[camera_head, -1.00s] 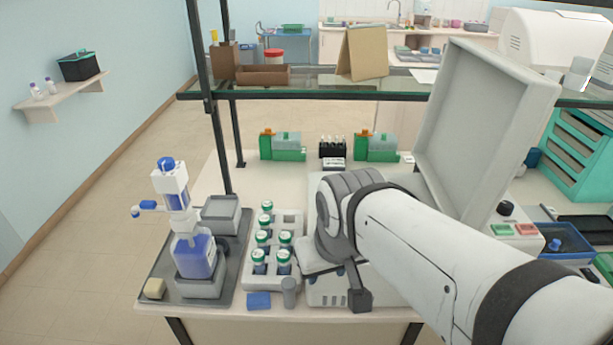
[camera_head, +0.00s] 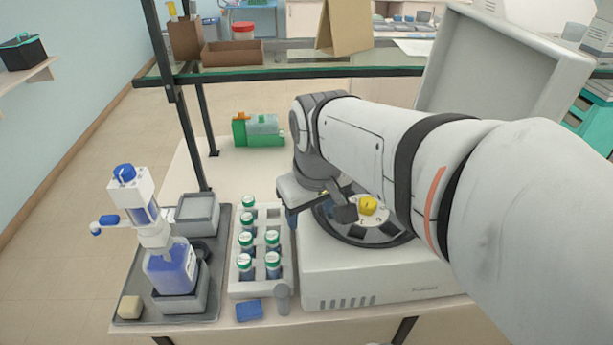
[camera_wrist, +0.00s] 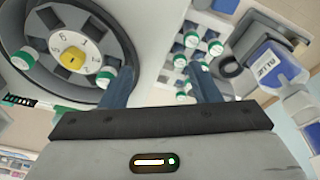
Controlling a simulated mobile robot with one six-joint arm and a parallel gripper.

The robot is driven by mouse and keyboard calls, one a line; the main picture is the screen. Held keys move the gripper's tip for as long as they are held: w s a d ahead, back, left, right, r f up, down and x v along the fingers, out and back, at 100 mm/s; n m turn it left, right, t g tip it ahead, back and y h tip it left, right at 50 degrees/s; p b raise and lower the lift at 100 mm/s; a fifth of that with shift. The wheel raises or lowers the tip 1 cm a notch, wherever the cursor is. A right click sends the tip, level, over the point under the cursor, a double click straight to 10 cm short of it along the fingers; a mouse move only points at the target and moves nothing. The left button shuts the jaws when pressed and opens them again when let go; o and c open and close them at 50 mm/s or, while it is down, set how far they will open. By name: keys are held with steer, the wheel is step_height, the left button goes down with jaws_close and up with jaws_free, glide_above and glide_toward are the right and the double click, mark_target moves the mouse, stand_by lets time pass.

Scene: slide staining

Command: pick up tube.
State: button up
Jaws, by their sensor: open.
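Several green-capped tubes (camera_head: 273,263) stand upright in a pale rack (camera_head: 246,290) left of the centrifuge. They also show in the wrist view (camera_wrist: 191,40), beyond the right finger. My gripper (camera_head: 291,220) is over the strip between the rack and the centrifuge, its fingers partly hidden by the wrist. In the wrist view my gripper (camera_wrist: 160,80) is open with nothing held between its blue fingers. The open centrifuge (camera_head: 380,285) has a dark rotor with a yellow hub (camera_head: 368,204). In the wrist view, green-capped tubes (camera_wrist: 22,60) sit in the rotor, one close beside the left finger.
A blue-liquid dispenser bottle (camera_head: 170,268) stands on a grey tray (camera_head: 213,300) at left. A blue block (camera_head: 249,310) and a grey cylinder (camera_head: 283,298) lie in front of the rack. A glass shelf (camera_head: 290,72) crosses above the table. The raised lid (camera_head: 500,75) stands behind my arm.

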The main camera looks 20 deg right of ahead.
steer(key=w+d+n+g+b, duration=0.1)
steer(key=w+d, duration=0.2)
steer(key=w+d+f+n+b, duration=0.1)
steer(key=w+d, duration=0.2)
steer(key=w+d+f+n+g+b, duration=0.1)
steer(key=w+d+n, duration=0.1)
steer(key=w+d, duration=0.1)
steer(key=shift+w+d+f+g, duration=0.2)
steer(key=shift+w+d+g, duration=0.1)
steer(key=shift+w, duration=0.25)
steer(key=shift+d+f, duration=0.1)
steer(key=shift+f, duration=0.15)
steer(key=f, duration=0.3)
steer(key=s+f, duration=0.1)
steer(key=f, duration=0.2)
steer(key=shift+s+d+f+p, duration=0.1)
steer(key=shift+p, duration=0.3)
steer(key=shift+f, duration=0.45)
steer(key=c, duration=1.1)
